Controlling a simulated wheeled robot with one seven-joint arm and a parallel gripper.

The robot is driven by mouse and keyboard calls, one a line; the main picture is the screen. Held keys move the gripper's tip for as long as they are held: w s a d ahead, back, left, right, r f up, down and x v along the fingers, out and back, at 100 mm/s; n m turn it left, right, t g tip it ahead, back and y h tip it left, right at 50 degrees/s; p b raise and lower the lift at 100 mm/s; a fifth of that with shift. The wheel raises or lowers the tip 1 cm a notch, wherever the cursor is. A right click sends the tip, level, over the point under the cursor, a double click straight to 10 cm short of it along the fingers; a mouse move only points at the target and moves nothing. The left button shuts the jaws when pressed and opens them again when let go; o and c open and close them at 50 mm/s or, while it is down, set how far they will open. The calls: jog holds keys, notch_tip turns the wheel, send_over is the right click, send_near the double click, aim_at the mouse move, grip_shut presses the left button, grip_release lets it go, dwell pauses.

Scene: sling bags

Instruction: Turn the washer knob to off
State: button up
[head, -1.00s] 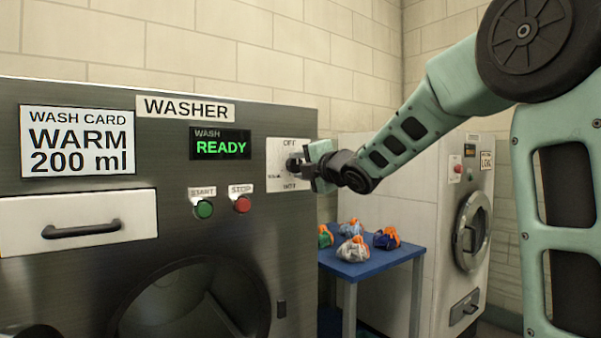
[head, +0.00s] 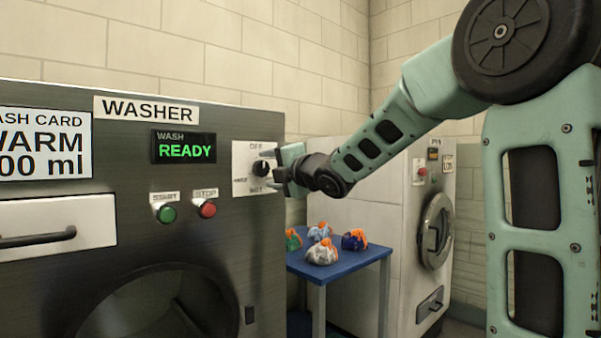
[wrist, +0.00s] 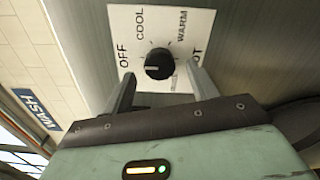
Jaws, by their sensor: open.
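The washer knob (head: 262,167) is black and round, on a white dial plate (head: 240,184) at the right of the washer's front. In the wrist view the knob (wrist: 158,64) shows whole, with OFF at left, COOL and WARM above, and the HOT label partly hidden at right. A small pale mark shows on the knob's left part; I cannot tell its exact setting. My gripper (head: 276,169) is open at the dial, pointing at it. In the wrist view its fingers (wrist: 159,74) lie either side of the knob's lower part, with visible gaps and no clear contact.
The washer (head: 225,125) display reads WASH READY. Green START (head: 166,214) and red STOP (head: 207,208) buttons sit left of the dial. A blue table (head: 330,273) with several bags stands beyond my gripper, beside another white machine (head: 420,190).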

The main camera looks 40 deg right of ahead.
jog(key=s+p, duration=0.7)
jog(key=s, duration=0.8)
jog(key=shift+d+p, duration=0.25)
jog(key=shift+p, duration=0.1)
jog(key=shift+s, duration=0.1)
jog(key=s+a+f+m+g+y+p, duration=0.1)
jog(key=a+f+m+g+p, duration=0.3)
jog(key=a, duration=0.5)
jog(key=a+f+m+g+p, duration=0.3)
jog(key=a+f+m+g, duration=0.25)
jog(key=a, duration=0.35)
jog(key=s+a+f+m+g+p, duration=0.1)
jog(key=s+a+g, duration=0.3)
jog(key=s, duration=0.6)
jog(key=s+a+f+m+g+h+p, duration=0.1)
jog(key=s+a+f+m+g+p, duration=0.1)
jog(key=s+a, duration=0.5)
jog(key=s+f+m+g, duration=0.1)
jog(key=s+f+g, duration=0.1)
jog(key=s, duration=0.1)
jog(key=shift+a, duration=0.2)
